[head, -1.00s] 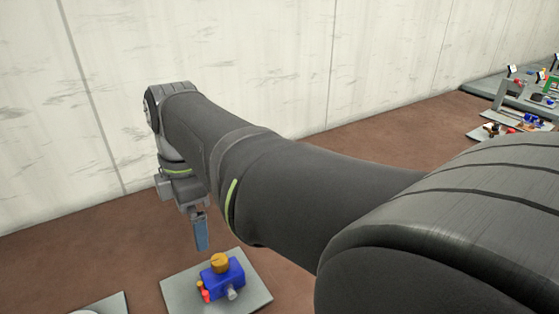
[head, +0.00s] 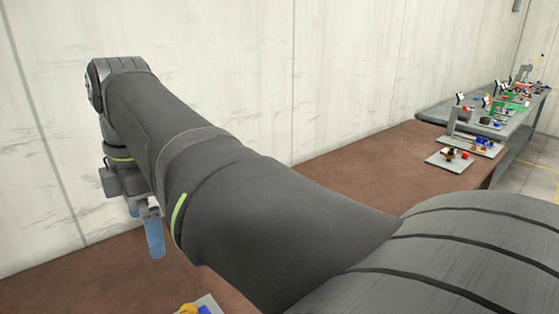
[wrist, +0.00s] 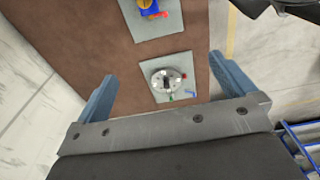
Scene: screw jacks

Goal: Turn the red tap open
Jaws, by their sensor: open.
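My gripper (wrist: 162,67) is open and empty in the wrist view, with one blue finger at each side. Between and below it in that view lies a grey plate with a round metal fitting (wrist: 158,76). The fitting has small red (wrist: 183,75), green and blue parts at its edge. A second plate at the top carries a blue block (wrist: 148,3) with a yellow part and a small red part (wrist: 164,14), cut off by the frame. I cannot tell which red part is the tap. In the head view my gripper (head: 153,236) points down above the brown table; the blue block (head: 205,310) barely shows.
The brown table (head: 375,160) runs along a pale wall (head: 230,60). A small plate with parts (head: 450,158) sits at its far right end. Beyond it a grey bench (head: 480,125) holds several devices. The table between is clear. A blue frame (wrist: 298,145) shows at lower right.

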